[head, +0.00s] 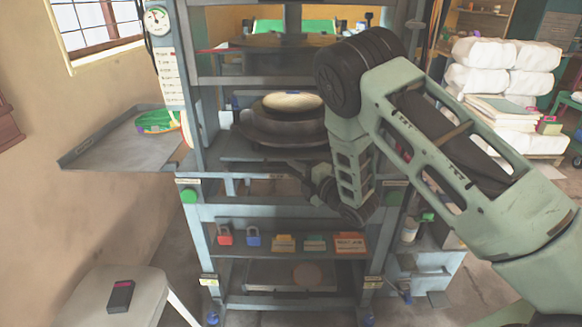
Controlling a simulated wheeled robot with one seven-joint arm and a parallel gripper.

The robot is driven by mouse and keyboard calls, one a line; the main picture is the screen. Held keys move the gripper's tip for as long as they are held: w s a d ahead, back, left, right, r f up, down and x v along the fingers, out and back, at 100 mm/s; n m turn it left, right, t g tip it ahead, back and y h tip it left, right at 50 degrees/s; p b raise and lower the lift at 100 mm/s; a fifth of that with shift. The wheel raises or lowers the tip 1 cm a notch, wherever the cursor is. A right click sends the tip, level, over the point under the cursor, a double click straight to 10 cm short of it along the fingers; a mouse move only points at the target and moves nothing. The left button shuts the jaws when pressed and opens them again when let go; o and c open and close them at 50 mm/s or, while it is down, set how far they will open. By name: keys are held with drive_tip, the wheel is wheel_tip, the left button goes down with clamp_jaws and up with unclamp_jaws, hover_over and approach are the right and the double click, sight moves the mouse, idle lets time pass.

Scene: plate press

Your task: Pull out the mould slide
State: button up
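The press (203,150) is a blue-grey frame with several levels. On its middle level sits a dark round mould (270,128) with a pale round piece (292,101) on top. I take the flat plate under the mould to be the mould slide (238,157); its front edge is partly hidden by my arm. My gripper (290,172) is dark and hangs in front of the press, just below and in front of the mould. Its fingers blend with the dark parts behind, so I cannot tell if they are open or touch the slide.
A side tray (115,152) with a green round item sticks out at the left. A white stool (140,290) stands front left; white sacks (480,80) are stacked right.

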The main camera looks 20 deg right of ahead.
drive_tip(key=shift+x, duration=1.05)
